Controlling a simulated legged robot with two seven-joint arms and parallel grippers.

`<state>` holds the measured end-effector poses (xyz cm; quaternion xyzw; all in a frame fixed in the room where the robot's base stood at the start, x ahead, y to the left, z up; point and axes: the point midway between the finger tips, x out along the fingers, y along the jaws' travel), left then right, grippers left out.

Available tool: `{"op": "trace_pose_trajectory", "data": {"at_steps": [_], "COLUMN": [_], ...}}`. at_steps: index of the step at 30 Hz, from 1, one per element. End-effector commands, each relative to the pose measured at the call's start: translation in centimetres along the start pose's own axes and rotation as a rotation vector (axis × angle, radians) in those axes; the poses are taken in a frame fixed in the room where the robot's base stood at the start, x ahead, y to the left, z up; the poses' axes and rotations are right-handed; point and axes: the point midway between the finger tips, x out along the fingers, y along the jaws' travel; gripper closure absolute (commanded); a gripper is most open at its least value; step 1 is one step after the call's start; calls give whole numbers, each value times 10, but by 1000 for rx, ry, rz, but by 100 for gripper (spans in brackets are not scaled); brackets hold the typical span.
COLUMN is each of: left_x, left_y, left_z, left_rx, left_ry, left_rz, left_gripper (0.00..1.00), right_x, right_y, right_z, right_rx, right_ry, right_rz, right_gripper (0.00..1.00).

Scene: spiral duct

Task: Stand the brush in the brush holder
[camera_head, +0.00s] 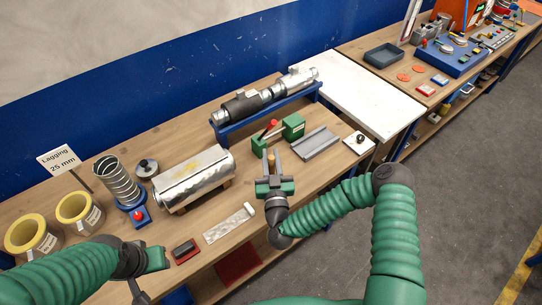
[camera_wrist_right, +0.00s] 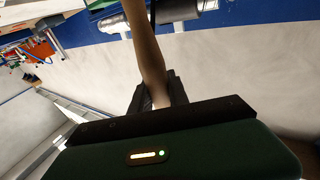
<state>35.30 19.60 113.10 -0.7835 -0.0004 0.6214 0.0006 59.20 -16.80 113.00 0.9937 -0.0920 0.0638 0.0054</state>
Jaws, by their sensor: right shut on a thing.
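My right gripper (camera_head: 270,162) is over the bench's front part, shut on a slim wooden handle, which I take to be the brush (camera_wrist_right: 146,50). In the right wrist view the handle rises from between the dark fingers (camera_wrist_right: 158,95) and runs out at the top edge. In the head view only a small tan tip shows between the fingers; the bristles are not visible. My left gripper (camera_head: 148,262) is low at the left, by the bench's front edge; its finger gap is not clear. I cannot pick out the brush holder for certain.
Behind the right gripper stands a green tool with a red-knobbed lever (camera_head: 291,129). A foil-clad duct (camera_head: 195,178) lies to its left, a grey channel piece (camera_head: 316,143) to its right. A spiral duct (camera_head: 117,182) stands on a blue base. A flat metal strip (camera_head: 229,224) lies in front.

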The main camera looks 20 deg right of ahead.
Motion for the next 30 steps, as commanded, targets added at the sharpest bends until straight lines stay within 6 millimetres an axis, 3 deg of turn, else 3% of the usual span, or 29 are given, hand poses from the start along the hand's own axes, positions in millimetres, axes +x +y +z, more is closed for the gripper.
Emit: {"op": "trace_pose_trajectory", "data": {"at_steps": [30], "left_x": [18], "left_y": [0], "left_z": [4], "left_rx": [0], "left_ry": [0], "left_rz": [0], "left_gripper": [64], "right_x": [-3], "right_y": [0], "right_z": [26], "right_rx": [0], "right_ry": [1], "right_rz": [1], "right_gripper": [100]}}
